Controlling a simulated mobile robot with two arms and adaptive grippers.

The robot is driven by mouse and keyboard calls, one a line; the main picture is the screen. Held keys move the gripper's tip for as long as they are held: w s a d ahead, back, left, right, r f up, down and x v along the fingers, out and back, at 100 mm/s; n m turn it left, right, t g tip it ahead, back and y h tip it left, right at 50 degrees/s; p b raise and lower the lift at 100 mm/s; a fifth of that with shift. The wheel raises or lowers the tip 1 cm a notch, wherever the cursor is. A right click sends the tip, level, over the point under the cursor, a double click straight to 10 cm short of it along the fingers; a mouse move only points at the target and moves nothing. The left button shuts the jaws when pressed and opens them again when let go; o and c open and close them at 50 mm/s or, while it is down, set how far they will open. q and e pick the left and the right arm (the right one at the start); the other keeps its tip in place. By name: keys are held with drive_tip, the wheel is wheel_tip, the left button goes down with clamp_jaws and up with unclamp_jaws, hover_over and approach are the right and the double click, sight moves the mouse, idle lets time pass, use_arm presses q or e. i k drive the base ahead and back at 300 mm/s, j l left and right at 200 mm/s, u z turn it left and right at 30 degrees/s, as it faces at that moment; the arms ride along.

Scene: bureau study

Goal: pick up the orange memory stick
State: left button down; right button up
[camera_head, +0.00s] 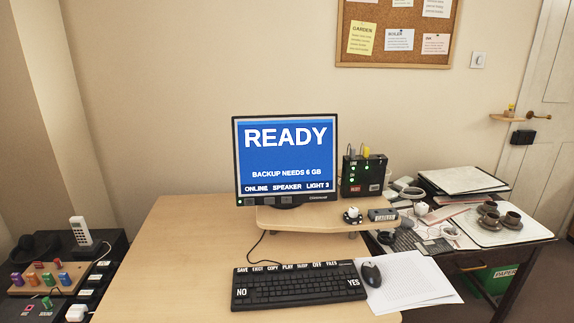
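Several small coloured pieces stand in a wooden holder (45,288) at the lower left. They look purple, blue, green and reddish or orange. They are too small for me to tell whether one is the orange memory stick. Neither of my grippers is in view.
A monitor (285,160) reading "READY", a keyboard (300,286), a mouse (371,274) and papers (415,282) are on the wooden desk (180,260). The desk's left part is clear. A phone (82,232) stands at left; cups (511,218) stand on a tray at right.

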sight(32, 278)
drive_tip(key=j+u, duration=0.15)
drive_tip(key=u, duration=0.4)
drive_tip(key=i+j+u, duration=0.3)
drive_tip(key=i+j, duration=0.4)
drive_tip(key=i+j+u, duration=0.35)
drive_tip(key=i+j, duration=0.25)
drive_tip(key=i, duration=0.15)
